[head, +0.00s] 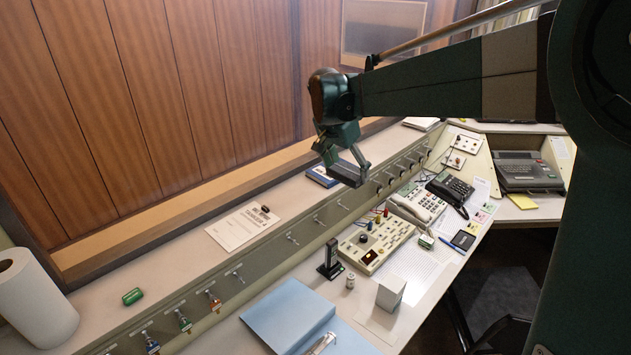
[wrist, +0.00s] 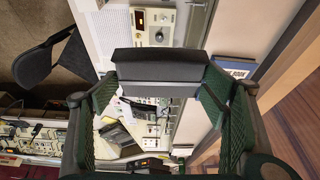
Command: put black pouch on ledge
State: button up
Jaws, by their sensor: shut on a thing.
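My gripper (head: 345,163) is raised over the console near the blue book, with its jaws shut on the black pouch. In the wrist view the black pouch (wrist: 160,66) is a dark, box-like piece spanning both fingertips. In the head view the pouch (head: 348,176) is a small dark shape under the fingers, partly hidden by them. It hangs in the air, apart from any surface. The pale ledge (head: 180,258) is the long raised shelf running along the wood-panelled wall, above the row of hooks.
On the ledge are a green item (head: 133,296), a printed sheet (head: 238,230) with a small dark object, and a blue book (head: 321,176). A paper roll (head: 35,300) stands at left. Below are a control box (head: 376,245), telephones (head: 450,190) and a blue folder (head: 288,313). Bare ledge shows between items.

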jog(key=s+a+n+p, duration=0.1)
jog(key=s+a+p, duration=0.25)
jog(key=a, duration=1.15)
jog(key=s+a+p, duration=0.3)
jog(key=s+a, duration=0.1)
jog(key=a, duration=1.2)
jog(key=s+a+n+p, duration=0.1)
jog(key=s+a+p, duration=0.1)
jog(key=s+a, duration=0.65)
jog(key=s+a+p, duration=0.2)
jog(key=s+a, duration=0.3)
jog(key=a, duration=0.6)
jog(key=shift+t, duration=0.4)
notch_tip(320, 180, down, 5)
jog(key=shift+a+f, duration=0.15)
jog(key=shift+f, duration=0.05)
jog(key=shift+w+f, duration=0.1)
jog(key=shift+f, duration=3.05)
jog(key=shift+f, duration=1.85)
